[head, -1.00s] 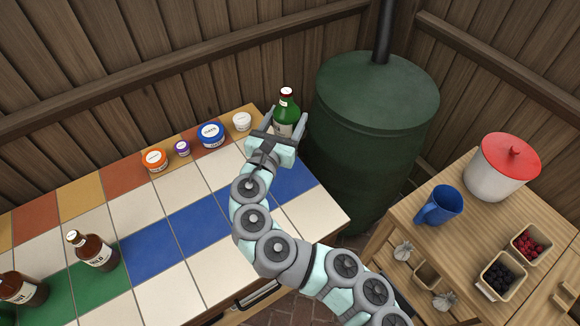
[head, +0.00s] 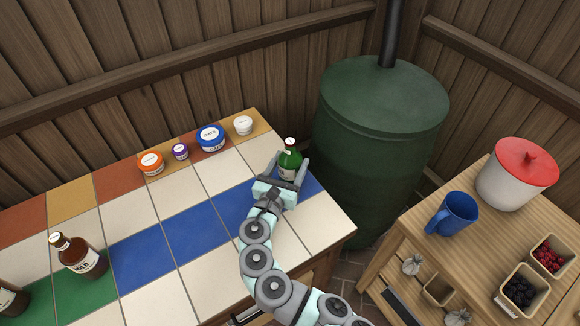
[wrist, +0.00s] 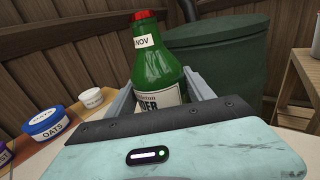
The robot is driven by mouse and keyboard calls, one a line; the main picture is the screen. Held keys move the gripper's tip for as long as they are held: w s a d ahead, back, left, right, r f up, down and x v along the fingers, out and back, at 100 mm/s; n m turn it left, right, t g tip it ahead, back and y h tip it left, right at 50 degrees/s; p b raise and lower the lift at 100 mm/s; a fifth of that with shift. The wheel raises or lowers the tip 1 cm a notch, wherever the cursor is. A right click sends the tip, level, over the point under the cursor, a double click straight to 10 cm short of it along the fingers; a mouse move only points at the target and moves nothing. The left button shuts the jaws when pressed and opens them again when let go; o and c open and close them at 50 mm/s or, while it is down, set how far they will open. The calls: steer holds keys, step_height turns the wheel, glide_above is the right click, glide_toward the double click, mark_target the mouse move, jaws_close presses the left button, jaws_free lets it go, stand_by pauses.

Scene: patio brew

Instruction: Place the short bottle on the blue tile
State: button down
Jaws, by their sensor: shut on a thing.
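A short green bottle (head: 289,160) with a red-and-white cap stands upright between the fingers of my gripper (head: 290,172) at the right end of the tiled counter. My gripper is shut on it. In the wrist view, the green bottle (wrist: 155,65) shows its neck label and part of its body label; its base is hidden behind my gripper. Blue tiles (head: 188,236) run in a row along the counter, and the bottle is over the right end of that row. I cannot tell whether its base touches the tile.
Brown bottles (head: 78,256) stand on the green tiles at left. An orange jar (head: 151,163), a purple jar (head: 180,152), a blue oats tub (head: 210,138) and a white jar (head: 243,125) line the back. A green barrel (head: 380,150) stands beyond the counter's right end.

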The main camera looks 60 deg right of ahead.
steer(key=shift+f, duration=0.1)
steer(key=shift+c, duration=1.9)
jaws_free()
steer(key=shift+f, duration=0.1)
steer(key=shift+a+r, duration=0.1)
steer(key=shift+r, duration=0.1)
steer(key=a+p, duration=0.1)
steer(key=a, duration=0.2)
steer(key=a+p, duration=0.1)
steer(key=a, duration=0.6)
steer(key=shift+s+a+p, duration=0.3)
steer(key=shift+a+p, duration=0.05)
steer(key=shift+p, duration=0.05)
steer(key=shift+s+a, duration=0.15)
steer(key=shift+a, duration=0.35)
